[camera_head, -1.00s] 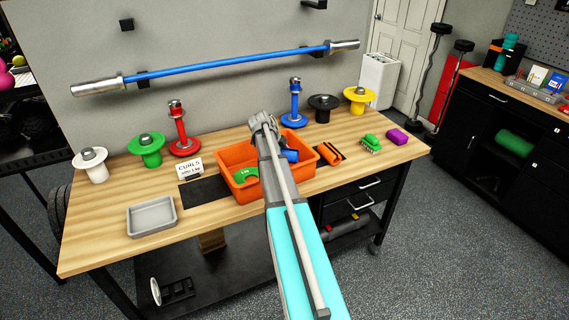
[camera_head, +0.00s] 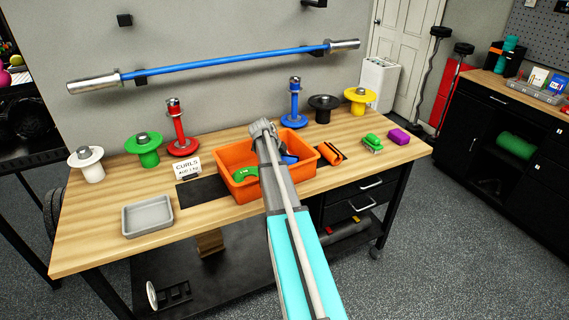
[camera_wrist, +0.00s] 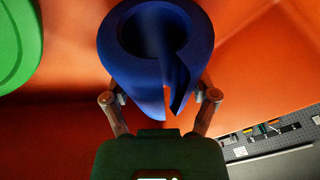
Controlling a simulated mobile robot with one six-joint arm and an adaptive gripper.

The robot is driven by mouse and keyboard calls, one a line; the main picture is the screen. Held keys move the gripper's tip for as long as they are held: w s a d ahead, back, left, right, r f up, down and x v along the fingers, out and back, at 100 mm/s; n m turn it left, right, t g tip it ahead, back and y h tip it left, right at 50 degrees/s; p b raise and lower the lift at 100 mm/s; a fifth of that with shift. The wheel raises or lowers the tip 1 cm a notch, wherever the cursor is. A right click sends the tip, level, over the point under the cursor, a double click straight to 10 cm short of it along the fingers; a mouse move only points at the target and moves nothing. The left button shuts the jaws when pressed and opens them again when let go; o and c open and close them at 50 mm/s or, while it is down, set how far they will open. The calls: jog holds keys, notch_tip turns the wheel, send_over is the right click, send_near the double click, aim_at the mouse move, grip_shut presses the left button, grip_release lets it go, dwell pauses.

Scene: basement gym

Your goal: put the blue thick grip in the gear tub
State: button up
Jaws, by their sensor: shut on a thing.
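The blue thick grip (camera_wrist: 135,70) is a split foam tube, held between the two fingers of my gripper (camera_wrist: 160,97) in the wrist view. Orange surfaces surround it there. In the head view the blue grip (camera_head: 289,159) shows only as a small patch beside my arm, within the outline of the orange gear tub (camera_head: 247,188). The tub stands at the middle of the wooden bench. My arm hides much of the tub's inside and the fingers. Whether the grip touches the tub floor cannot be told. A green item (camera_head: 244,174) lies in the tub.
A grey tray (camera_head: 148,215) and the CURLS sign (camera_head: 187,170) are left. Upright holders with coloured discs line the back.

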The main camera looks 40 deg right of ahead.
jog(key=shift+f, duration=0.1)
jog(key=o, duration=1.2)
jog(key=shift+c, duration=0.2)
jog(key=p+v, duration=0.3)
jog(key=v, duration=0.1)
jog(key=shift+r+p, duration=0.3)
jog(key=shift+p, duration=0.1)
jog(key=p+v, duration=0.6)
jog(key=v, duration=0.1)
jog(key=shift+a+r+p, duration=0.25)
jog(key=shift+a+p, duration=0.05)
jog(key=shift+p, duration=0.05)
